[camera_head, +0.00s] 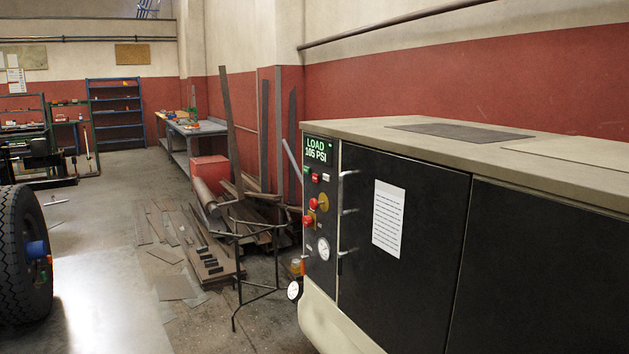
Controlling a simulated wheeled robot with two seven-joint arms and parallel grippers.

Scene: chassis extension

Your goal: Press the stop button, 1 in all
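A compressor cabinet (405,245) with dark doors and a beige top stands at the right. Its narrow control panel (322,255) faces left and carries a lit display (318,149) reading "LOAD 105 PSI". Below the display are a small green button (305,170) and a small red button (315,177). Lower are a red knob (313,203) beside a yellow disc (323,202), and a larger red knob (307,220). Labels are too small to read, so I cannot tell for certain which is the stop button. Neither of my grippers is in view.
A large tyre (22,255) stands at the left edge. Bare floor (110,290) lies between the tyre and the scrap. Workbenches (195,130) stand farther back.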

